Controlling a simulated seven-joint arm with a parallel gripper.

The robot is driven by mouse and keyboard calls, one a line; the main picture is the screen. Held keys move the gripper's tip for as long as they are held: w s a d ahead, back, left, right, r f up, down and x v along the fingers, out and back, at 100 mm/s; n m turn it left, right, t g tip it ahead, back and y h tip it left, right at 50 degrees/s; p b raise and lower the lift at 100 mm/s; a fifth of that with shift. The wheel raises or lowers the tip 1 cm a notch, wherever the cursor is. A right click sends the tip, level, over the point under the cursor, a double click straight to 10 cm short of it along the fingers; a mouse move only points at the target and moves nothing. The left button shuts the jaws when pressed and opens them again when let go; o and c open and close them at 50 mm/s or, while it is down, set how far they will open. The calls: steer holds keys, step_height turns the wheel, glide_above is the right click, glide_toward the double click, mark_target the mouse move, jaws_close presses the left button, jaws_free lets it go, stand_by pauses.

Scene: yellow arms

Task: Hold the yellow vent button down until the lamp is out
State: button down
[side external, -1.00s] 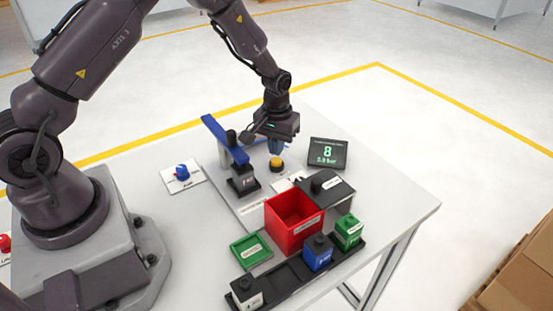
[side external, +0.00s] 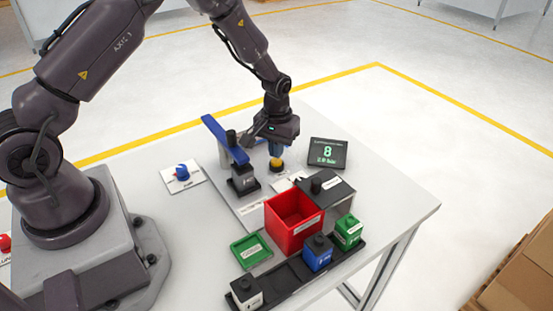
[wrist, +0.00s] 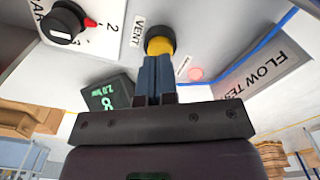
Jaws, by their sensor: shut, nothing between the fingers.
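The yellow vent button (side external: 277,163) sits in a dark round collar on the panel behind the red bin. My gripper (side external: 276,155) is shut and points down at it from directly above. In the wrist view the blue fingers (wrist: 155,78) are together and overlap the near edge of the yellow button (wrist: 160,46), next to a VENT label. The tips are at the button's top; I cannot tell how far it is pressed. A round pinkish-red lamp (wrist: 195,74) shows right of the fingers in the wrist view. Its face looks pale red.
A display (side external: 328,153) with a green 8 and a smaller bar reading stands to the right. A blue-handled lever (side external: 225,140) rises close left of my gripper. In front are the red bin (side external: 293,222), a black box (side external: 327,192), a green tray (side external: 251,249) and several small blocks.

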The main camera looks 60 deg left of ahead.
steer(key=shift+f, duration=1.1)
stand_by(1.4)
steer(key=shift+r, duration=3.8)
